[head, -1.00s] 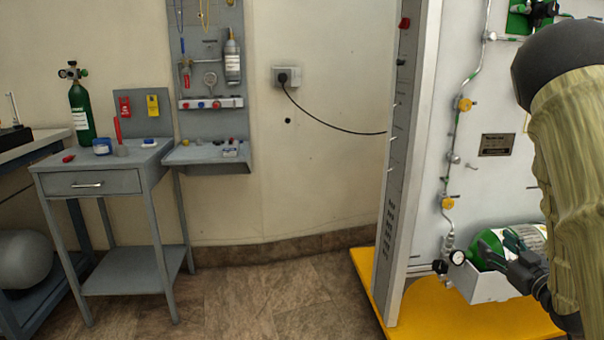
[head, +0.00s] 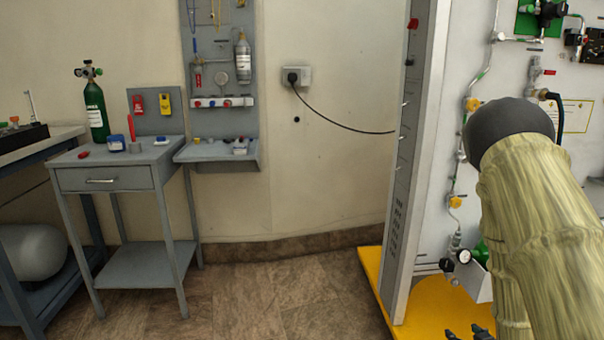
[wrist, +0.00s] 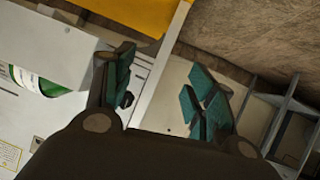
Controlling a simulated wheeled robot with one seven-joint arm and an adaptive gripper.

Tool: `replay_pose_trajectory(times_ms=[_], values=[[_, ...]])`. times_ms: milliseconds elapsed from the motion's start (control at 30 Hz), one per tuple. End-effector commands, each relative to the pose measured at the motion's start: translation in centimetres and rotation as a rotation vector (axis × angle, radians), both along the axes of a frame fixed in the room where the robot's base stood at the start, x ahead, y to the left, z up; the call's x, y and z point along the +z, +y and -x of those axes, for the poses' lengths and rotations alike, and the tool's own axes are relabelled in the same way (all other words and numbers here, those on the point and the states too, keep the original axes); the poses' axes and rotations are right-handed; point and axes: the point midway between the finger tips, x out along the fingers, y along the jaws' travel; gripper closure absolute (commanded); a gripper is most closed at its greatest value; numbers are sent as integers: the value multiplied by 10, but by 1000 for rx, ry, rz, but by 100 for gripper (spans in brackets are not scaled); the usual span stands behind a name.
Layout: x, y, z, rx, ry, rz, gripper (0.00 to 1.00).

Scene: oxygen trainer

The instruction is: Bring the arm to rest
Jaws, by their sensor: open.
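My gripper (wrist: 163,98) is open and empty in the wrist view, its teal-padded fingers apart with the trainer panel's edge and the floor behind them. In the head view only the dark fingertips of my gripper (head: 468,333) show at the bottom edge, in front of the yellow base. My arm, in a pale yellow-green sleeve, hangs down on the right in front of the trainer panel (head: 440,130). It hides most of the green cylinder (head: 481,252), which also shows in the wrist view (wrist: 38,82).
The trainer stands on a yellow base (head: 420,300). A grey side table (head: 120,178) with a green oxygen bottle (head: 96,108) stands at the left, beside a wall tool board (head: 215,60). Bare floor (head: 270,295) lies between table and trainer. A black cable (head: 340,122) runs from a wall socket.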

Motion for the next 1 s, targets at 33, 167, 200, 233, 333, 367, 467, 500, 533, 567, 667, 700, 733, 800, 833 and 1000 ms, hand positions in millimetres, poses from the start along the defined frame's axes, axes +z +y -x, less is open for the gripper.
replay_pose_trajectory(times_ms=[33, 167, 200, 233, 333, 367, 467, 500, 533, 567, 667, 700, 733, 800, 833, 1000], values=[[-25, 12, 14, -11, 60, -12, 44], [-81, 42, 55, -43, 217, -36, 44], [-97, 51, 69, -51, 266, -44, 44], [-108, 58, 80, -57, 302, -49, 44], [-143, 83, 119, -77, 424, -67, 44], [-153, 90, 132, -81, 462, -72, 44], [-182, 114, 176, -97, 587, -88, 44], [-191, 124, 194, -102, 638, -95, 44], [-198, 131, 207, -107, 673, -100, 44], [-204, 138, 220, -110, 708, -104, 44], [-218, 157, 258, -116, 809, -116, 44], [-222, 164, 272, -120, 845, -120, 44], [-225, 169, 282, -121, 869, -122, 44], [-230, 179, 303, -125, 925, -129, 44], [-232, 184, 312, -127, 947, -132, 44], [-238, 206, 359, -132, 1068, -147, 44]])
